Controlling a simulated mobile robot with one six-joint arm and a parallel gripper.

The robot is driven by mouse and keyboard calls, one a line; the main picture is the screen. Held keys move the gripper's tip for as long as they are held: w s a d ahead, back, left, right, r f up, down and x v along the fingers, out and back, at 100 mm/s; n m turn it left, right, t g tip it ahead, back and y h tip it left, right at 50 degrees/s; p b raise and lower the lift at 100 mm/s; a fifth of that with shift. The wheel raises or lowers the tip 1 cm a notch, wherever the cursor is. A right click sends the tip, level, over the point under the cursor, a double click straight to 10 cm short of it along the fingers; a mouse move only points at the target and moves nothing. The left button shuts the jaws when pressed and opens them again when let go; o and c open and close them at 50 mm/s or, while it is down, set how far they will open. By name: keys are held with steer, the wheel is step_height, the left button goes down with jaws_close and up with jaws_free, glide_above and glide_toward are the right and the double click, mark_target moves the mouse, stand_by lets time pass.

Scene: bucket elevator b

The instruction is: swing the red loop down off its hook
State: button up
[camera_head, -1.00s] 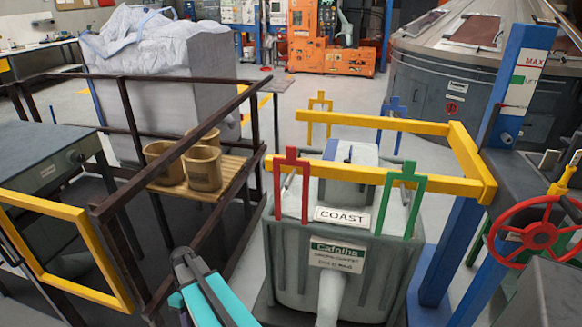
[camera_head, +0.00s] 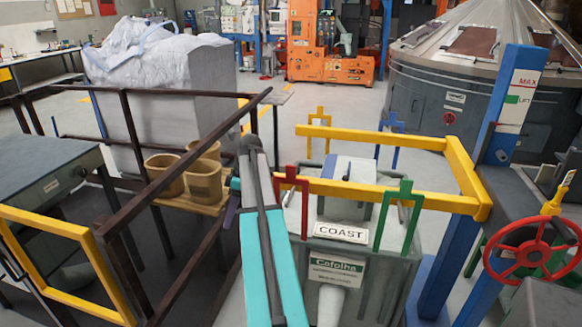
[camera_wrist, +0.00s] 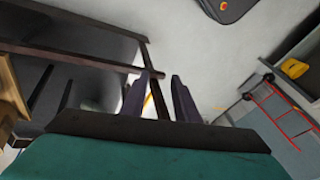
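The red loop (camera_head: 291,181) is an upside-down U with a short stub on top. It hangs upright at the near left end of the yellow bar frame (camera_head: 380,193), in front of the grey machine. A separate hook cannot be made out. My gripper (camera_head: 233,195) is left of the red loop and apart from it, partly hidden behind my teal arm. In the wrist view, its two dark fingers (camera_wrist: 160,98) stand apart with nothing held between them. I cannot tell whether the thin red lines (camera_wrist: 290,115) there are the loop.
A green loop (camera_head: 405,195) hangs right of the red one; yellow (camera_head: 319,120) and blue (camera_head: 392,124) loops are behind. A brown railing (camera_head: 180,158) and tan buckets (camera_head: 204,180) are close to my gripper's left. A red handwheel (camera_head: 531,250) stands right.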

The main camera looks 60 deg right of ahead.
steer(key=s+d+r+m+t+h+p, duration=0.1)
steer(key=s+d+r, duration=0.3)
steer(key=d+r, duration=0.3)
steer(key=s+d+r+t+h+p, duration=0.1)
steer(key=s+d+r, duration=0.4)
steer(key=r, duration=0.3)
steer(key=m+t+h+p, duration=0.1)
steer(key=m+p, duration=0.1)
glide_toward(293, 166)
steer(key=shift+v, duration=1.1)
steer(key=shift+w+a, duration=0.1)
steer(key=shift+a, duration=0.1)
steer(key=shift+d+p+x, duration=0.15)
steer(key=shift+p+x, duration=0.6)
steer(key=shift+x, duration=2.7)
steer(key=shift+d+p+x, duration=0.15)
steer(key=shift+p+x, duration=0.6)
steer(key=shift+x, duration=2.7)
jaws_close()
